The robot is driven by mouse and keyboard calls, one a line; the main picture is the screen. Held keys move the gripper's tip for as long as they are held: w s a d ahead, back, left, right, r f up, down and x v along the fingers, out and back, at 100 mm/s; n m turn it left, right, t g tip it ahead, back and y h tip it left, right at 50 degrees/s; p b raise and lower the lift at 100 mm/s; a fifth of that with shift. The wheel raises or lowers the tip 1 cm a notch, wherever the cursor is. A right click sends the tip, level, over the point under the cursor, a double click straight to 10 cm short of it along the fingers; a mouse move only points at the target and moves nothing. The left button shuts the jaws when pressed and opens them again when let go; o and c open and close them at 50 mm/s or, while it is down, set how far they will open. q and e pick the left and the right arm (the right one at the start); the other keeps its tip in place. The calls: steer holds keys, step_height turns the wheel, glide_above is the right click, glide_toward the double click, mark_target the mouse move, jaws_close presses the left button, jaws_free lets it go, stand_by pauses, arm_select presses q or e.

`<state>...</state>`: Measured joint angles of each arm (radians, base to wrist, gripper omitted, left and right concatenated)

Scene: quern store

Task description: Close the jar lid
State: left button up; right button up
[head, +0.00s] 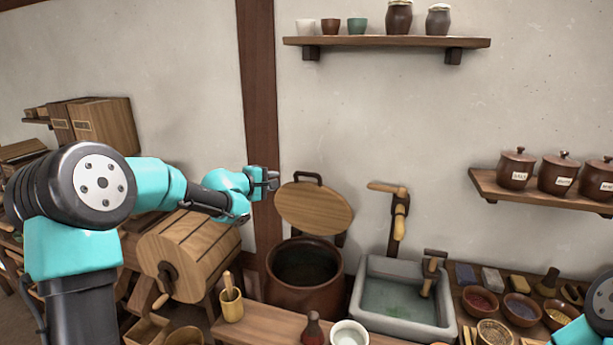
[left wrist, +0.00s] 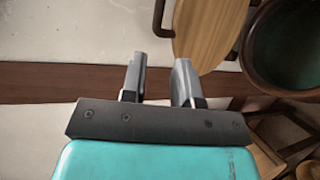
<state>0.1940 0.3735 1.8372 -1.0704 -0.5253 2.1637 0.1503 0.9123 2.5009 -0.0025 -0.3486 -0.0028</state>
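A large brown jar (head: 304,280) stands on the floor area in the middle of the head view, its dark mouth open. Its round wooden lid (head: 312,208) stands raised and tilted back behind the mouth, with a dark handle (head: 308,177) at its top. My left gripper (head: 274,180) is beside the lid's upper left, apart from the handle. In the left wrist view its two fingers (left wrist: 160,80) are spread with nothing between them; the lid (left wrist: 208,30) and the jar (left wrist: 285,45) show to their right. My right gripper is out of view; only part of that arm shows.
A slatted wooden drum (head: 188,255) stands left of the jar, and a stone basin (head: 405,300) with water stands right of it. A wooden bench (head: 270,325) with cups runs in front. A dark wall post (head: 258,90) rises behind my left gripper.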

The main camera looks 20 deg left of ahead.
mark_target(306, 174)
arm_select(q)
steer(key=x, duration=1.7)
steer(key=shift+w+d, duration=0.1)
steer(key=shift+c, duration=0.3)
jaws_close()
